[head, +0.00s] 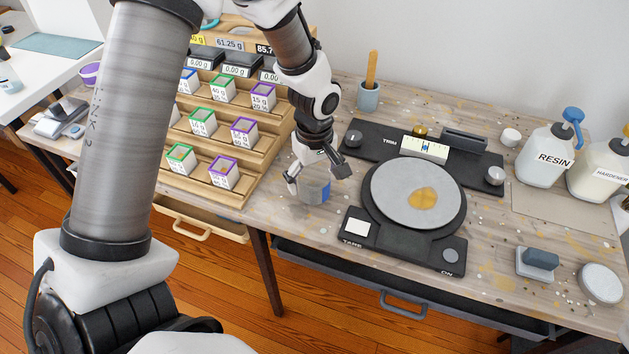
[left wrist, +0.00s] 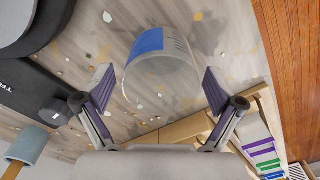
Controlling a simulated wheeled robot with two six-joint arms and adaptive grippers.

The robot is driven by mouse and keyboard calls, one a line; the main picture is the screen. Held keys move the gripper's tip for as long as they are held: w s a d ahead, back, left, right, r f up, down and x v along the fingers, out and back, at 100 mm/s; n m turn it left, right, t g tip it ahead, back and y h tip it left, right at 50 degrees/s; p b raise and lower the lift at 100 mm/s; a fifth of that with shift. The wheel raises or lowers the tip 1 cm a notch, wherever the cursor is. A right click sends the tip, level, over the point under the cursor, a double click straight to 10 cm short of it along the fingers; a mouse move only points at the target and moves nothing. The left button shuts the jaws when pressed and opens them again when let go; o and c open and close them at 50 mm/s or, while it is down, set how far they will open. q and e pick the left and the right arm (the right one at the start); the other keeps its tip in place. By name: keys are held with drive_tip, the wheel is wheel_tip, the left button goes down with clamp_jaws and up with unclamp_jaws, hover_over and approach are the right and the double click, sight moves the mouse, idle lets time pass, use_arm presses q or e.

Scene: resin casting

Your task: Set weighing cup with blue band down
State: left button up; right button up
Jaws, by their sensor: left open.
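The weighing cup with the blue band (head: 315,188) is clear and stands on the wooden bench, between the stepped rack and the round scale. My left gripper (head: 318,172) is just above and around it, with its fingers apart. In the left wrist view the cup (left wrist: 162,62) sits between the two open fingers (left wrist: 158,90), with a visible gap on each side. Its blue band faces the upper left there. My right gripper is not in either view.
The black scale with its round plate (head: 395,203) is close on the right. The stepped rack (head: 262,160) with several small labelled boxes is close on the left. A grey cup with a stick (head: 369,97) stands behind. Resin (head: 545,158) and hardener (head: 597,172) bottles stand far right.

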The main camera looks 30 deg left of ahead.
use_arm(q)
wheel_tip(320, 180, up, 11)
drive_tip(key=p, duration=0.1)
drive_tip(key=shift+f, duration=0.2)
